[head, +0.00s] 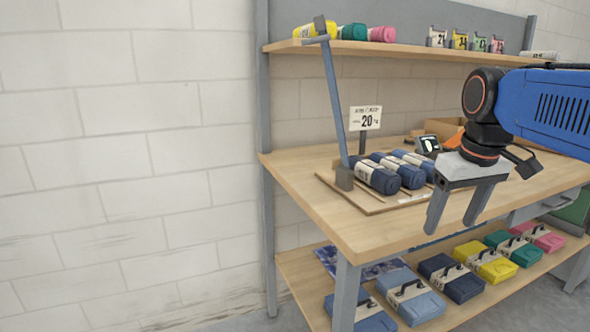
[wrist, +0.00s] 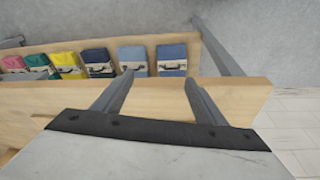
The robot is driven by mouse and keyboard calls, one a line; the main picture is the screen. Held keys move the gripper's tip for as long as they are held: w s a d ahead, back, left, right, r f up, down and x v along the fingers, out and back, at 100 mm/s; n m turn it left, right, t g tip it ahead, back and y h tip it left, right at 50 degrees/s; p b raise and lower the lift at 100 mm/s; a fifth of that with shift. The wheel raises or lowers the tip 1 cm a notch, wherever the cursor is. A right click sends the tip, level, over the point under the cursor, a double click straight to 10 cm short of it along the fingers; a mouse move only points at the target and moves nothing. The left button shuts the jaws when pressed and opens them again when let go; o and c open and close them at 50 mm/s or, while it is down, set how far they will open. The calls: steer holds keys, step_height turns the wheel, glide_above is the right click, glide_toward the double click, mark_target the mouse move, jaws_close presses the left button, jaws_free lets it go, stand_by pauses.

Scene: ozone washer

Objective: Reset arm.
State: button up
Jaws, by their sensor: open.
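My gripper (head: 454,222) hangs from my blue arm at the right of the head view. Its two grey fingers point down, spread apart with nothing between them. It is in front of and above the wooden bench top (head: 370,238). In the wrist view my gripper (wrist: 161,98) shows both fingers apart and empty over the wooden edge (wrist: 235,93). Below lies the lower shelf with several coloured packs.
Dark blue rolls (head: 377,178) lie on a wooden board beside a tilted grey bar (head: 335,105) and a "20" sign (head: 365,118). Several packs, such as a yellow one (head: 486,263), fill the lower shelf. The upper shelf (head: 400,51) holds coloured rolls. The left side is bare wall.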

steer(key=s+a+f+m+t, duration=0.1)
steer(key=s+f, duration=0.6)
steer(key=f, duration=0.2)
steer(key=s+a+f+m+t, duration=0.1)
steer(key=s+f, duration=0.5)
steer(key=f, duration=0.3)
steer(key=shift+s+a+f, duration=0.3)
steer(key=shift+s, duration=0.1)
